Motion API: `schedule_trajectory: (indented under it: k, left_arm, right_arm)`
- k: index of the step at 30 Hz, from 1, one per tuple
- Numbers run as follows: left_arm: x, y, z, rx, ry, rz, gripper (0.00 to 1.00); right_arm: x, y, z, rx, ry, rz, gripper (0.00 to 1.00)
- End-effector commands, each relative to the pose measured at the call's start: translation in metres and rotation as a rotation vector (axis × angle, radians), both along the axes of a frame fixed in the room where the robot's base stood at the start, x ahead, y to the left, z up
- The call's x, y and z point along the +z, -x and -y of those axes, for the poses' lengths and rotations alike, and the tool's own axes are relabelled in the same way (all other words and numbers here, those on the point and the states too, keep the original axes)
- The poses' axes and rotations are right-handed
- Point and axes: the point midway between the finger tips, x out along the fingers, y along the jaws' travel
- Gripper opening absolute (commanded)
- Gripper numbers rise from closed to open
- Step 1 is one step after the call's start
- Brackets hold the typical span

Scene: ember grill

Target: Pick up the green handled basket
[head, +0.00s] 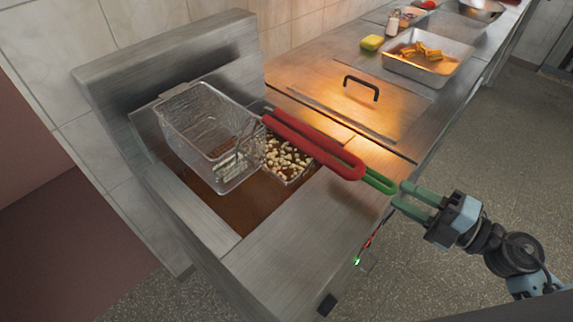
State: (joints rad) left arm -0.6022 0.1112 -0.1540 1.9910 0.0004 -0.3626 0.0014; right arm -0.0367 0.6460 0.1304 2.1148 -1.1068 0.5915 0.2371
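The green handle (381,183) shows only at its outer end, sticking out past the red handle (318,146) that covers the rest. The basket with pale pieces (286,160) sits low in the fryer oil and seems to belong to the green handle; the join is hidden. My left gripper is not in view.
The fryer (257,232) holds brown oil. A closed metal lid with a black handle (362,86) lies to the right. Behind it are a yellow sponge (372,43) and a metal tray with yellow-orange pieces (444,65). The floor at the right is clear.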

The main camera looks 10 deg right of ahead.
Motion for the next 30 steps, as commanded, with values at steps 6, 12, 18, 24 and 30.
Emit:
schedule_trajectory:
  k: [6, 12, 18, 24, 30]
  left_arm:
    - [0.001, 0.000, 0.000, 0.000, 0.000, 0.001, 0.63]
    - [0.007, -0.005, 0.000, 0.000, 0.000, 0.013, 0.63]
    - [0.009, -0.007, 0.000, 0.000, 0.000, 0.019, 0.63]
    - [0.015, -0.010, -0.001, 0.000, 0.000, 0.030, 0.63]
    - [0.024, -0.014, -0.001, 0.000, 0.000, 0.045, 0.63]
  right_arm:
    - [0.000, 0.000, -0.001, 0.012, 0.011, 0.001, 0.38]
    - [0.002, -0.011, -0.012, 0.010, 0.007, 0.004, 0.38]
    - [0.000, -0.018, -0.020, 0.010, 0.010, 0.002, 0.38]
    - [0.000, -0.028, -0.030, 0.009, 0.006, 0.004, 0.38]
    - [-0.002, -0.048, -0.050, 0.008, 0.006, 0.006, 0.38]
